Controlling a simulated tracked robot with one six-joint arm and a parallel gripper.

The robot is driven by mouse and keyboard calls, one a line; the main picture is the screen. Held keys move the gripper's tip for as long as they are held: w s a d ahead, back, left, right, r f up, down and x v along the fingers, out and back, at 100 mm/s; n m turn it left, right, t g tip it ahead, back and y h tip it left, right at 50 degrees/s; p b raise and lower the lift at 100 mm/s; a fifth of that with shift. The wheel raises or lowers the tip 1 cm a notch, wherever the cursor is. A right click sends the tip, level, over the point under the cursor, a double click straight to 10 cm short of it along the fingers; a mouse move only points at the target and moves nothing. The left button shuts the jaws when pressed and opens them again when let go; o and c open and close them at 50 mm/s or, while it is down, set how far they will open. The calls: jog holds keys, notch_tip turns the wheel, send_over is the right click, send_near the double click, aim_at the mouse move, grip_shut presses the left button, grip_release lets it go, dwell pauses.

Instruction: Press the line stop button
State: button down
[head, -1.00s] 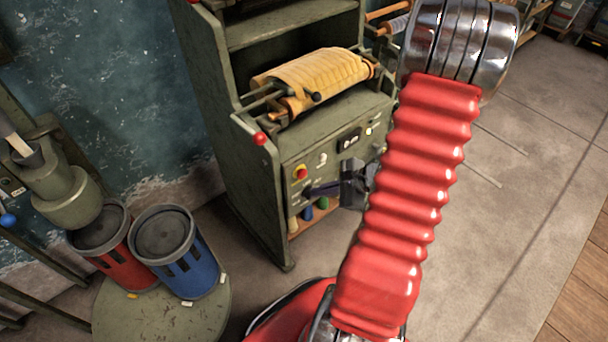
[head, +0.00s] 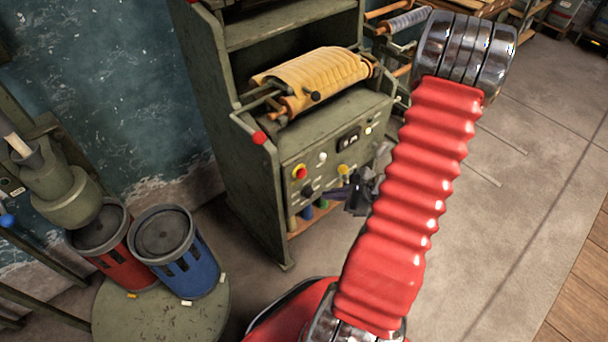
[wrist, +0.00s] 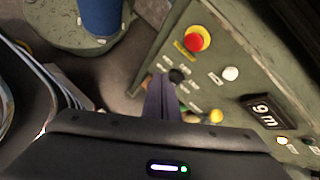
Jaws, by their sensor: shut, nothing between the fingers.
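A red mushroom button (head: 300,171) on a yellow ring sits at the upper left of the green machine's front panel; it also shows in the wrist view (wrist: 197,40), with a yellow label beside it. The label is too small to read. My gripper (head: 328,193) is shut and empty in front of the panel, lower and to the right of the red button in the head view. In the wrist view its dark closed fingers (wrist: 160,82) point up the picture, left of and below the red button, apart from it.
A black knob (wrist: 177,75), a white button (wrist: 231,73) and a yellow button (wrist: 216,116) share the panel with a "9 m" display (wrist: 265,111). A red bin (head: 112,255) and a blue bin (head: 190,265) stand on a round table at left. Floor at right is clear.

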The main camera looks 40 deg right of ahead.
jog(key=w, duration=0.7)
jog(key=shift+w, duration=0.15)
jog(key=shift+w+a, duration=0.1)
jog(key=shift+w, duration=0.05)
dwell(1.9)
jog(key=shift+w, duration=0.7)
dwell(1.0)
jog(key=shift+s, duration=0.9)
jog(key=shift+s, duration=2.5)
